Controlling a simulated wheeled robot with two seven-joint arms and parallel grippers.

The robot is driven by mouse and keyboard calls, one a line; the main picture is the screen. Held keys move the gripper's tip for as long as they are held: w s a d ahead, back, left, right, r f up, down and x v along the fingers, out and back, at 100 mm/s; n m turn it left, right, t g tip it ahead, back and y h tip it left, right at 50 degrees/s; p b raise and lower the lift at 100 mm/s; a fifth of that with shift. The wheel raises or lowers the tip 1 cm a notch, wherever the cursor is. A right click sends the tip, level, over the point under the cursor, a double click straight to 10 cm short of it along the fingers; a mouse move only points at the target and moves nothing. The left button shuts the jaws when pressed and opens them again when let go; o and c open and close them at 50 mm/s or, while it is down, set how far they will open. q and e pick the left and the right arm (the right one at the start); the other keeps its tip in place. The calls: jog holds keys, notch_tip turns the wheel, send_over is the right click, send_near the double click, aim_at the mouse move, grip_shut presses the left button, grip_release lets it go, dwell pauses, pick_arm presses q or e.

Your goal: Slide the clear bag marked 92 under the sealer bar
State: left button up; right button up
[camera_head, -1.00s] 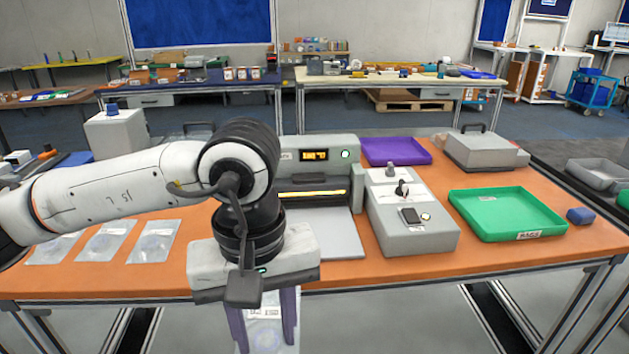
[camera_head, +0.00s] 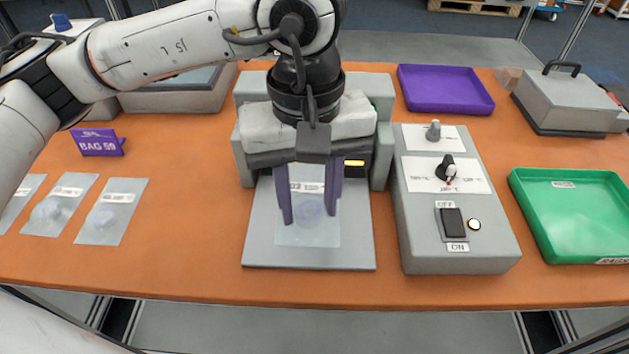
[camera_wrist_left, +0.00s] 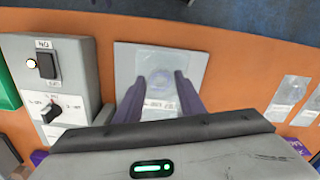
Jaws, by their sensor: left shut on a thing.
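My left gripper (camera_head: 310,208) is shut on a clear bag (camera_head: 309,236) with a white label, too small to read surely. The bag hangs between the fingers over the grey front plate (camera_head: 262,247) of the sealer (camera_head: 384,130). The gripper body hides most of the sealer bar and slot; a lit yellow strip shows to its right. I cannot tell whether the bag's top edge is under the bar. In the left wrist view the bag (camera_wrist_left: 150,68) lies over the plate (camera_wrist_left: 125,60), the fingers (camera_wrist_left: 163,90) on either side. My right gripper is out of view.
A grey control box (camera_head: 415,245) with knobs and a switch stands close right. A green tray (camera_head: 530,225) and purple tray (camera_head: 445,88) lie beyond. Several clear bags (camera_head: 112,225) and a purple sign (camera_head: 98,142) are on the left. Orange table (camera_head: 195,215) between is bare.

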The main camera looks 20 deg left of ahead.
aim_at(311, 185)
pick_arm(q)
jog(key=shift+s+f+b, duration=0.15)
jog(key=shift+f+b, duration=0.15)
jog(key=shift+f, duration=0.5)
jog(key=shift+f+b, duration=0.5)
jog(key=shift+f, duration=1.5)
jog(key=shift+w+a+f+b, duration=0.1)
jog(key=shift+w+a+b, duration=0.05)
jog(key=shift+w+b, duration=0.3)
jog(key=shift+w+a+f+b, duration=0.1)
jog(key=shift+w+b, duration=0.2)
jog(key=shift+w, duration=0.25)
jog(key=shift+w+a+b, duration=0.2)
jog(key=shift+w+b, duration=0.1)
jog(key=shift+w, duration=0.35)
jog(key=shift+w+a+b, duration=0.25)
jog(key=shift+w+b, duration=0.1)
jog(key=shift+w, duration=0.55)
jog(key=shift+w+a, duration=0.15)
jog(key=shift+w, duration=0.35)
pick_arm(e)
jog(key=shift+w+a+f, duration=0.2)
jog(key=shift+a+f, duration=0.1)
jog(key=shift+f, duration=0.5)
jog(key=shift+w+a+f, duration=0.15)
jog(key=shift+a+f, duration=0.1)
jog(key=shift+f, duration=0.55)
